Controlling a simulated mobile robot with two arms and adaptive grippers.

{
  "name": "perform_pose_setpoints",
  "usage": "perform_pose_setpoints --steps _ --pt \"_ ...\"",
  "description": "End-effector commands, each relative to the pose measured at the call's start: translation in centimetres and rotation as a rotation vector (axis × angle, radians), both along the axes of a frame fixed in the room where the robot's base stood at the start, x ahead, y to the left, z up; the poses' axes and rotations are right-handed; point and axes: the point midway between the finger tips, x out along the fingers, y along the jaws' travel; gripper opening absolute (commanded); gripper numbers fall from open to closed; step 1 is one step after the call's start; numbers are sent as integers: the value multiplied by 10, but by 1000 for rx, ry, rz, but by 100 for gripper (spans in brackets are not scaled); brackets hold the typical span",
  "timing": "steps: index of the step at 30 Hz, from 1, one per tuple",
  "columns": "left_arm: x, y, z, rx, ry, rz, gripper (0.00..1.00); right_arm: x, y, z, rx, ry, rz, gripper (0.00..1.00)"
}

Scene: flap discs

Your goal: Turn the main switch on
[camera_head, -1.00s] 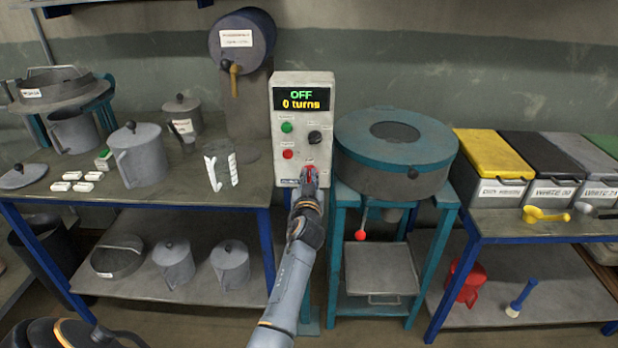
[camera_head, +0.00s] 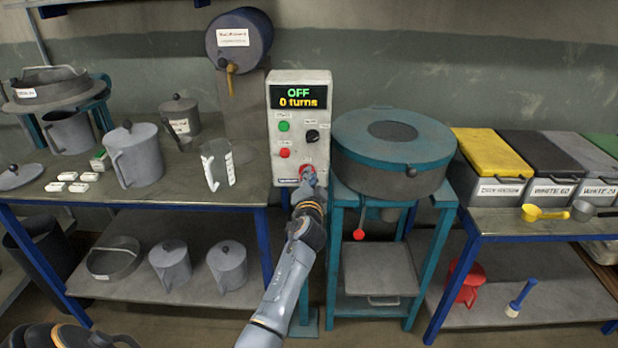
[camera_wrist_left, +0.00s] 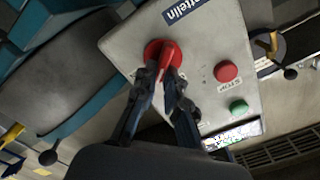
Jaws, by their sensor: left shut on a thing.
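The control box (camera_head: 299,120) stands upright between the left bench and the round blue machine. My left gripper (camera_wrist_left: 168,78) is shut on the red switch's handle, which looks tilted in the wrist view. My right gripper is not clearly in view.
The round blue machine (camera_head: 392,150) stands close to the right of the box. A clear jug (camera_head: 217,165) and a grey lidded jug (camera_head: 136,155) stand on the left bench. Lidded bins (camera_head: 493,164) stand on the right table.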

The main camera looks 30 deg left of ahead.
Motion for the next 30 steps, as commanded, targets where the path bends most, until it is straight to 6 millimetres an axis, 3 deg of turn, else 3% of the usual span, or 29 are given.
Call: perform_pose_setpoints --steps 15,30 --pt "1 -1 -3 401 243 1 0 0 -5 6 -6 1 0 42" --pt "2 -1 -5 595 362 2 0 0 -5 11 -6 1 -1 42"
